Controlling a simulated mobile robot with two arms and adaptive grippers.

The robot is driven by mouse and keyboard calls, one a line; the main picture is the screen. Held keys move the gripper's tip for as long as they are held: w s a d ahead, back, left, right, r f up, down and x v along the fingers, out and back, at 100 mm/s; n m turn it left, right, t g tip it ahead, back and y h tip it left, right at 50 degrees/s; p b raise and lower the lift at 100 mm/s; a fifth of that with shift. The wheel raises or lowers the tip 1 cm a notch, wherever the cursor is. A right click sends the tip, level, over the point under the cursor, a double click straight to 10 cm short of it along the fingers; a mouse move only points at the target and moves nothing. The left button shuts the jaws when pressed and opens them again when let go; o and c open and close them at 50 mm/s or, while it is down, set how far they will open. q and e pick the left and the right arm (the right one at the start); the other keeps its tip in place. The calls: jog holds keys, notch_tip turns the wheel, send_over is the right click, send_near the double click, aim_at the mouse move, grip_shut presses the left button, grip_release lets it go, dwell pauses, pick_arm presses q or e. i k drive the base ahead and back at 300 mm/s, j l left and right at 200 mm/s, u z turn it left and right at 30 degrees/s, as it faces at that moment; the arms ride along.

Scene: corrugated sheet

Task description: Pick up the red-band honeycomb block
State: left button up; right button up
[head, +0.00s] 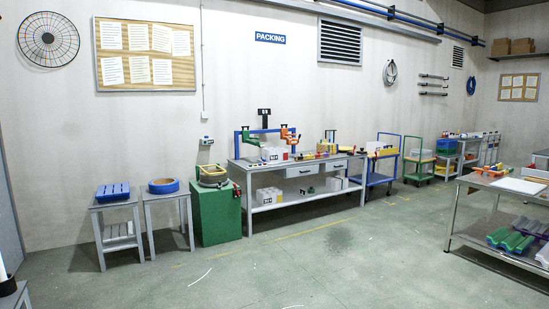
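I cannot pick out the red-band honeycomb block in the head view. The small items on the far workbench (300,164) are too small to tell apart. Neither of my grippers is in view, so their state does not show.
A green cabinet (216,216) and two grey stools, holding a blue slatted piece (113,192) and a blue ring-shaped roll (163,186), stand by the wall. Carts stand beyond the workbench. A metal table (462,207) with corrugated pieces (512,239) below is at right. The middle floor is clear.

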aim_at(272, 154)
jog(key=i+l+z, duration=0.25)
jog(key=i, duration=0.3)
jog(key=i+z, duration=0.3)
jog(key=i, duration=2.85)
jog(key=i+j, duration=0.1)
jog(key=i, duration=3.15)
